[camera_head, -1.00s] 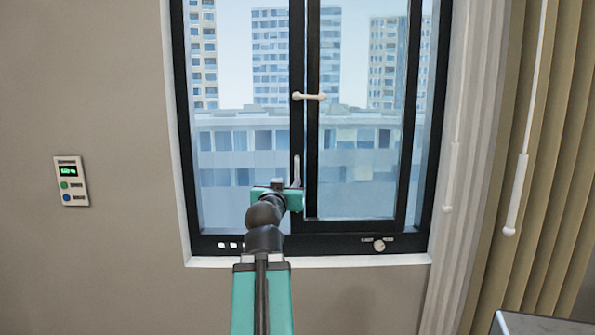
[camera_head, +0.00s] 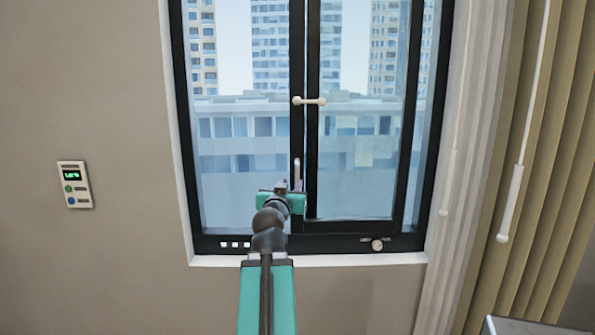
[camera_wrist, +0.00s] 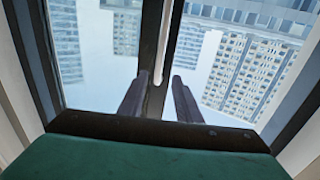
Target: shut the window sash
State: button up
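The window sash (camera_head: 313,165) is a dark-framed glass pane in the right half of the dark window frame (camera_head: 184,150). A strip of glass shows between its right stile and the frame's right side. A white crank-shaped latch (camera_head: 309,101) lies across the middle stiles. A pale upright pull handle (camera_head: 297,172) is on the dark stile just left of the sash's left edge. My gripper (camera_head: 284,187) is low in front of this handle. In the wrist view, my gripper's dark fingers (camera_wrist: 160,88) are apart, with the white handle (camera_wrist: 168,45) between and beyond them; contact cannot be told.
A control panel (camera_head: 75,184) is on the wall at left. A small dial (camera_head: 377,245) is on the bottom rail. Pale curtain (camera_head: 455,200) and beige blind slats (camera_head: 540,200) with hanging wands (camera_head: 510,205) are at right. A grey surface (camera_head: 520,325) shows at lower right.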

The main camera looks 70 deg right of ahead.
aim_at(296, 176)
jog(key=shift+w+d+p, duration=0.3)
jog(key=shift+d+p, duration=0.4)
jog(key=shift+d, duration=0.95)
jog(key=shift+w+d+p, duration=0.3)
jog(key=shift+d+p, duration=0.45)
jog(key=shift+d, duration=0.85)
jog(key=shift+w+d+p, duration=0.3)
jog(key=shift+d+p, duration=0.4)
jog(key=shift+d, duration=0.95)
